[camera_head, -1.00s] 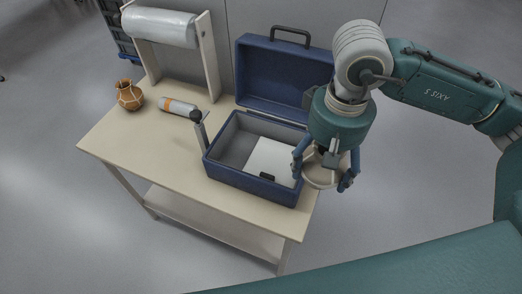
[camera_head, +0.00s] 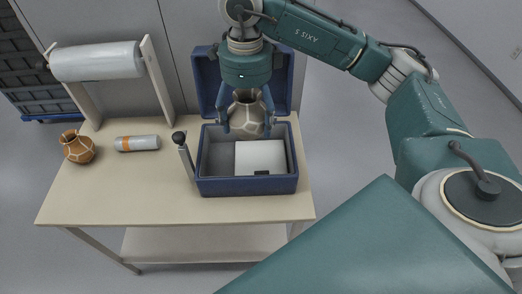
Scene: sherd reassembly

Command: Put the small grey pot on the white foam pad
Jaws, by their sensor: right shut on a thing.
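My right gripper (camera_head: 247,125) is shut on a grey-brown pot (camera_head: 246,114) with pale crack-like lines. It holds the pot upright above the rear part of the open blue case. The white foam pad (camera_head: 262,157) lies flat inside the case on its right side, with a small dark piece at its front edge. The pot is above and behind the pad, apart from it in the picture. My left gripper is not in view.
The blue case (camera_head: 247,187) stands on a beige table (camera_head: 120,195), lid raised behind. Left of it are a dark-knobbed post (camera_head: 185,155), an orange-banded cylinder (camera_head: 138,143), an orange-brown pot (camera_head: 78,147) and a roll on a stand (camera_head: 97,62). The table's front left is clear.

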